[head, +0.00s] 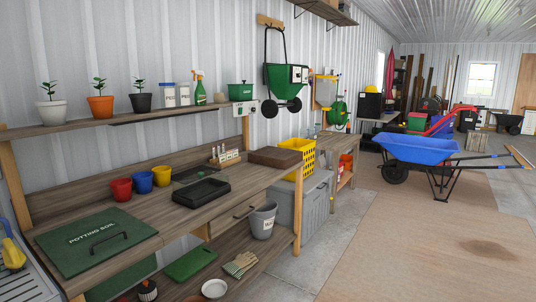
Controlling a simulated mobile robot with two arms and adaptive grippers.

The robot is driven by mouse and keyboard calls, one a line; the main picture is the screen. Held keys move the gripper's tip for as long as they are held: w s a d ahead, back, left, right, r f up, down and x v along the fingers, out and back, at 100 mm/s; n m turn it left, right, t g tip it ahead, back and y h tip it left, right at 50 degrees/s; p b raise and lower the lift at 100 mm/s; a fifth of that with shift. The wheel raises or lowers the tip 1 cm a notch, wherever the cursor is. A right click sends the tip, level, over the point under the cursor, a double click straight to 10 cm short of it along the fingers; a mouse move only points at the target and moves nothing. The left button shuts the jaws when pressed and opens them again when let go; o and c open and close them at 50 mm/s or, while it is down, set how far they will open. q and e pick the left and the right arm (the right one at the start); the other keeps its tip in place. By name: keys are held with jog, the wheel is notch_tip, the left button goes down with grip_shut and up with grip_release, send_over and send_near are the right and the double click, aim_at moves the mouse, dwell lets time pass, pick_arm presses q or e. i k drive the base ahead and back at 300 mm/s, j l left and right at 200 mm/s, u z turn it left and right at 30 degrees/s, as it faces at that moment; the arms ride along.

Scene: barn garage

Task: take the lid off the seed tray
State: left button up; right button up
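A black rectangular tray (201,193) lies on the middle of the wooden potting bench (165,212). It has a raised rim and a dark, flat inside. Whether a lid sits on it is too small to tell. A flat, dark panel (190,174) lies just behind it, against the back of the bench; I cannot tell whether it is a lid. A green board with a black handle, marked "POTTING SOIL" (90,257), covers the bench's left part. Neither of my grippers is in view.
Red, blue and yellow pots (142,182) stand left of the black tray. A small rack of labels (225,155) and a brown flat box (275,157) stand to its right. A grey bucket (262,221) is on the lower shelf.

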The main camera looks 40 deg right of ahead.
aim_at(198, 186)
jog(key=i+l+z, duration=0.6)
jog(key=i+z, duration=0.3)
jog(key=i+l, duration=0.15)
jog(key=i, duration=0.45)
jog(key=i+l+z, duration=0.15)
jog(key=i, duration=0.45)
